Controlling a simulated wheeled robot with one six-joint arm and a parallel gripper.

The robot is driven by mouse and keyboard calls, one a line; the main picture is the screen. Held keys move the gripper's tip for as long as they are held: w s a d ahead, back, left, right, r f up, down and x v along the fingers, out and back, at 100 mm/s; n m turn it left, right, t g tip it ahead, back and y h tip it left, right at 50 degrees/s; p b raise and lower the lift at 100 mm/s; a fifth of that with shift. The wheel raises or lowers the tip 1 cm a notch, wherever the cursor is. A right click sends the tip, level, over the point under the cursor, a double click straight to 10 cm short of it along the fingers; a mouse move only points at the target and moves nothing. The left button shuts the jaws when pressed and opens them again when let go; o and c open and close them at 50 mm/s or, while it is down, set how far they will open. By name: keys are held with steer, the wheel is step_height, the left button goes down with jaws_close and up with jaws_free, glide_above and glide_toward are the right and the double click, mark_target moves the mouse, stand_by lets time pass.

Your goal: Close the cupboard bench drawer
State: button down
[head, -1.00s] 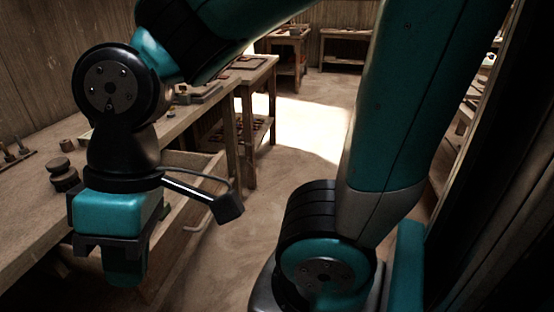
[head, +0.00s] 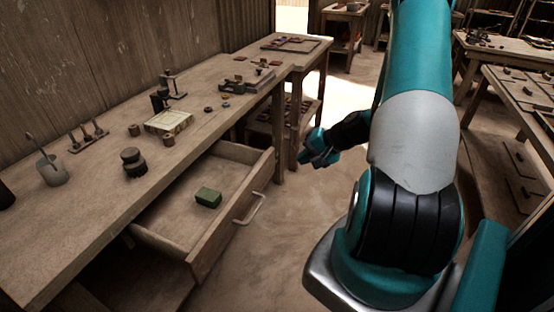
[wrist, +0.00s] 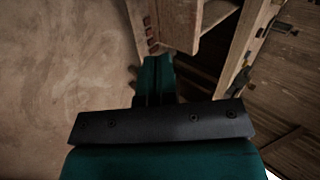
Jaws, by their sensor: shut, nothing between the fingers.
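The cupboard bench drawer (head: 190,262) is pulled out from under the long wooden bench, with its front and pale bar handle (head: 250,210) facing the aisle. A green block (head: 208,198) lies inside it. My gripper (head: 306,158) is beyond and to the right of the drawer in the head view, apart from the handle, near the bench's far legs. In the wrist view my gripper (wrist: 155,64) shows shut fingers with nothing in them. A wooden edge (wrist: 188,25) is ahead of the fingers there; I cannot tell whether it belongs to the drawer.
The bench top (head: 85,215) carries a cup (head: 50,170), dark stacked weights (head: 133,162), a small press (head: 165,95) and several small pieces. A shelf with reddish tiles (head: 285,112) stands beyond the drawer. Open floor (head: 285,240) lies right of the drawer; more tables stand at right.

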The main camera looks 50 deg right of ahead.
steer(key=s+d+m, duration=0.1)
steer(key=d, duration=0.1)
steer(key=p, duration=0.2)
glide_toward(270, 170)
steer(key=shift+h, duration=0.3)
steer(key=x, duration=0.3)
steer(key=s+x, duration=0.1)
steer(key=x, duration=0.1)
steer(key=shift+w+a+f, duration=0.15)
steer(key=shift+a+f, duration=0.2)
steer(key=shift+f, duration=0.05)
steer(key=shift+w+a+f+p, duration=0.1)
steer(key=shift+w+a+p, duration=0.1)
steer(key=shift+w, duration=0.15)
steer(key=shift+w+a+p, duration=0.1)
steer(key=shift+w+p, duration=0.1)
steer(key=shift+w, duration=0.2)
steer(key=shift+w+d, duration=0.1)
